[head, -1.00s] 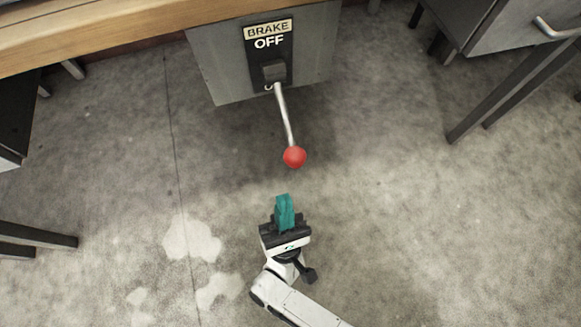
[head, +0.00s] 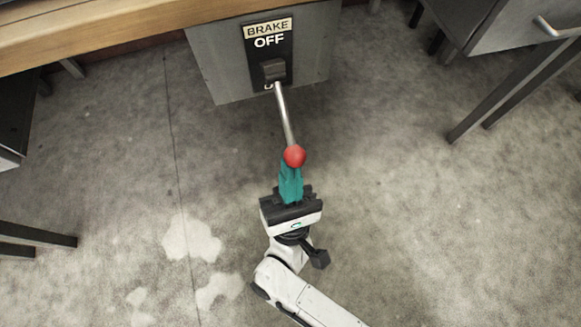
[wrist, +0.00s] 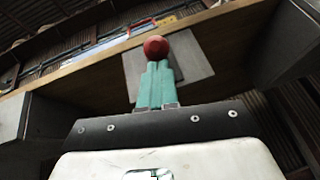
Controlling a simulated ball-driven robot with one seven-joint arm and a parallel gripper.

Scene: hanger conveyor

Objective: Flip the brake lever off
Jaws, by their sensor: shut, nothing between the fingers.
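The brake lever (head: 285,115) is a metal rod with a red ball knob (head: 294,156). It sticks out from a black plate (head: 268,50) marked BRAKE and OFF on a grey panel, and points down the picture. My gripper (head: 292,168) has teal fingers, pressed together, with their tips right at the knob in the head view. In the wrist view the red knob (wrist: 156,47) shows just beyond the fingertips (wrist: 157,66). I cannot tell whether they touch. The knob is not between the fingers. The lower lettering on the plate is mostly hidden by the lever's base.
A wooden bench top (head: 120,35) runs along the upper left above the panel. A grey metal table (head: 515,35) with a handle and dark legs stands at upper right. Dark legs show at the left edge. The concrete floor around my arm is clear.

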